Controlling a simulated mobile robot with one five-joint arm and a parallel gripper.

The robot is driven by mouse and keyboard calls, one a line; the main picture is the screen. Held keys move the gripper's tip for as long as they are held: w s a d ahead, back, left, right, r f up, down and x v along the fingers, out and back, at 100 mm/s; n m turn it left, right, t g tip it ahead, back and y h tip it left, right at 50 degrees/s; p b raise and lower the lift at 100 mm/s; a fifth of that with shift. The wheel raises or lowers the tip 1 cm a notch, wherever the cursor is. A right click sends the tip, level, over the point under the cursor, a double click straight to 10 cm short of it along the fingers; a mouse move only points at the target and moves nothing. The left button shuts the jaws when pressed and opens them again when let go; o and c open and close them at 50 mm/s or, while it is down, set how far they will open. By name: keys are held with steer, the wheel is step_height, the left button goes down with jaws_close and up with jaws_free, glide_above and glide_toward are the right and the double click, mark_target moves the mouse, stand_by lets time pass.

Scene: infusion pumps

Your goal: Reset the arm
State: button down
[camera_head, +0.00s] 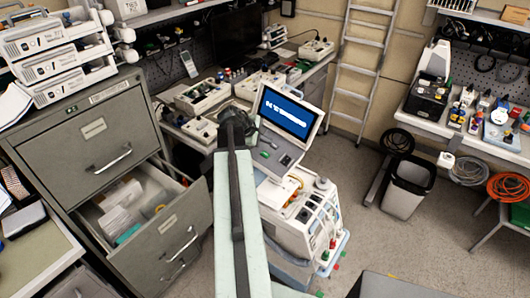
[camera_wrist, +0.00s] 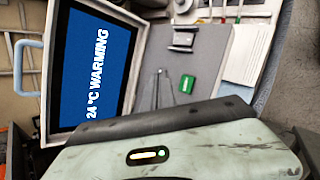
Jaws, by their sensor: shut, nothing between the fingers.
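My pale green arm (camera_head: 237,220) reaches forward from the bottom middle of the head view. My dark gripper (camera_head: 238,122) is at its far end, just left of a device screen (camera_head: 286,112). It is small and dark there, and it looks shut and empty. In the wrist view, a pale green part of mine with a black edge and a small lit indicator fills the bottom. My fingertips do not show clearly there. The screen is also in the wrist view (camera_wrist: 95,65), turned sideways, and reads "24 °C WARMING".
A grey cabinet (camera_head: 92,128) with an open drawer (camera_head: 150,209) stands left. The white device cart (camera_head: 310,222) is close right of my arm. A workbench with pumps lies behind. A ladder (camera_head: 362,65), bin (camera_head: 407,187) and orange coil (camera_head: 508,187) are farther right, with open floor between.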

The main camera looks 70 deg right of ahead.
steer(key=shift+w, duration=0.1)
stand_by(0.6)
steer(key=w+a+f+n+t, duration=0.1)
steer(key=w+a+n+t, duration=0.15)
steer(key=w+a, duration=0.95)
steer(key=w+a+n+t, duration=0.25)
steer(key=w+a, duration=0.65)
steer(key=w, duration=0.7)
steer(key=w+a+f+y, duration=0.1)
steer(key=w+a, duration=0.2)
steer(key=a, duration=0.4)
steer(key=w+a+f+n+t, duration=0.1)
steer(key=w+a, duration=0.2)
steer(key=a, duration=0.3)
steer(key=w+a+f+y, duration=0.1)
steer(key=w+a, duration=0.2)
steer(key=a, duration=0.4)
steer(key=s+a+f+m+g+y, duration=0.1)
steer(key=s+a+m+y, duration=0.1)
steer(key=a, duration=1.1)
steer(key=s+a+f+m+g+y, duration=0.1)
steer(key=s+a+m+y, duration=0.2)
steer(key=a, duration=0.9)
steer(key=shift+s+a+f+m, duration=0.35)
steer(key=shift+s+m, duration=0.25)
steer(key=shift+m, duration=0.1)
